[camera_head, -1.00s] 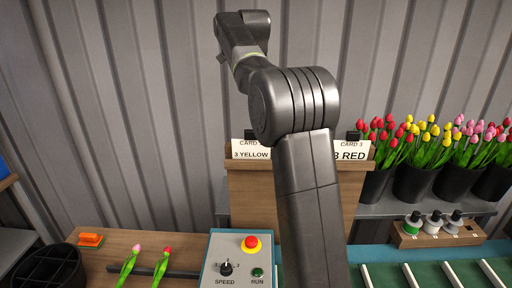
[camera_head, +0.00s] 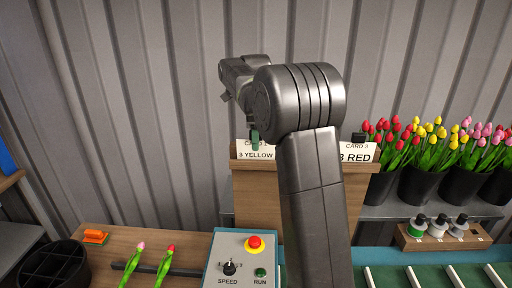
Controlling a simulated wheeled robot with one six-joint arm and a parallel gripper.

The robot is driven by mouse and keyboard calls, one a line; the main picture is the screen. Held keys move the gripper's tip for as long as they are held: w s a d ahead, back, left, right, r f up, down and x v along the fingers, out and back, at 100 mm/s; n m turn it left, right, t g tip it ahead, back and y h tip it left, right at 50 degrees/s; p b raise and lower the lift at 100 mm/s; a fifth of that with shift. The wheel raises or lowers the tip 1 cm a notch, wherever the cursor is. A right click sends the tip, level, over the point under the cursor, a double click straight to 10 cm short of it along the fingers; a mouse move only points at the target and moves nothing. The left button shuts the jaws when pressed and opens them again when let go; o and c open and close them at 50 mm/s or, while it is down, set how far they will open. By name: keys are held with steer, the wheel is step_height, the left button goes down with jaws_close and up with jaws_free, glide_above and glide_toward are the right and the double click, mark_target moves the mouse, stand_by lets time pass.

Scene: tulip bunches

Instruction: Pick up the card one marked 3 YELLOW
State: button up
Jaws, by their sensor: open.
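The card marked 3 YELLOW (camera_head: 262,156) is white with black print and stands upright in the wooden rack (camera_head: 257,197) at the middle. Its upper line is partly covered. My gripper (camera_head: 254,139) is at the end of my arm, with a green fingertip in front of the card's top edge in this view. Whether it touches the card cannot be told. The gripper is open, though most of it is hidden behind my arm. A second card marked RED (camera_head: 361,153) stands at the rack's right, its left part hidden by my arm.
A control box (camera_head: 238,250) with a red button and SPEED knob sits in front. Tulips, an orange item (camera_head: 95,236) and a black divided bin (camera_head: 55,270) are at left.

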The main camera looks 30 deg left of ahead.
jaws_close()
steer(key=shift+r, duration=5)
